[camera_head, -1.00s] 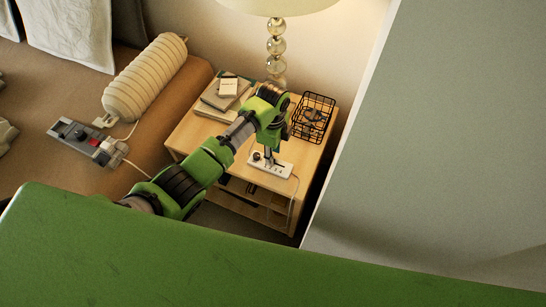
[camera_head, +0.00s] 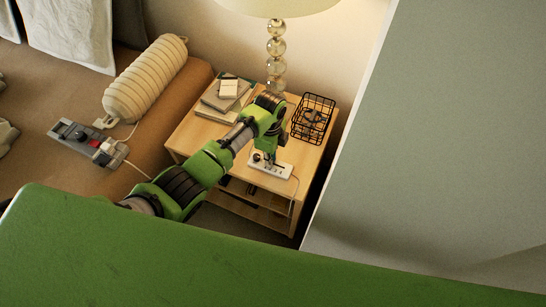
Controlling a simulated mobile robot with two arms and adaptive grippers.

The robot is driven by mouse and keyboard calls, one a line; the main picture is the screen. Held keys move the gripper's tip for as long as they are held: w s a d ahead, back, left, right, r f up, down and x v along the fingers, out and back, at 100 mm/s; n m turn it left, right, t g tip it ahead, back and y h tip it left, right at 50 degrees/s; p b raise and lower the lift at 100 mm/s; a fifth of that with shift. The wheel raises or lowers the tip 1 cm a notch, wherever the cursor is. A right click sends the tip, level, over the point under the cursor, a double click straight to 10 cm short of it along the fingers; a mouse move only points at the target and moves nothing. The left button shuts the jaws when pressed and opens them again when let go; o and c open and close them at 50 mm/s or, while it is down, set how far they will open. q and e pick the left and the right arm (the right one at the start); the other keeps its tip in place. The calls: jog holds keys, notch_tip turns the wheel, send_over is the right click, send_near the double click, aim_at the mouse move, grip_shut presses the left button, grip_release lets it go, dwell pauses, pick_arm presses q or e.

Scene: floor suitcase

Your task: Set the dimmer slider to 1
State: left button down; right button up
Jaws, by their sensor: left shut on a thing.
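The dimmer (camera_head: 284,171) is a small white box with a dark round knob, lying near the front edge of the wooden nightstand (camera_head: 312,165). A cord runs from its right end down the nightstand's front. My left gripper (camera_head: 270,160) points down onto the top of the dimmer and is shut on the slider, which is too small and covered to see clearly. The slider's exact setting cannot be read. My right gripper is not in view.
A black wire basket (camera_head: 313,112) stands at the nightstand's right. Books (camera_head: 222,96) lie at its back left. A lamp (camera_head: 276,50) stands behind. A grey control box (camera_head: 72,134) and a cream ribbed roll (camera_head: 146,78) lie on the brown bed. A pale wall rises at right.

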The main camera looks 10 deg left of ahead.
pick_arm(q)
jog(key=shift+w+a+r, duration=0.1)
jog(key=shift+a+r, duration=0.05)
jog(key=shift+a, duration=0.6)
jog(key=c, duration=2)
grip_release()
jog(key=shift+c, duration=0.2)
notch_tip(320, 180, up, 12)
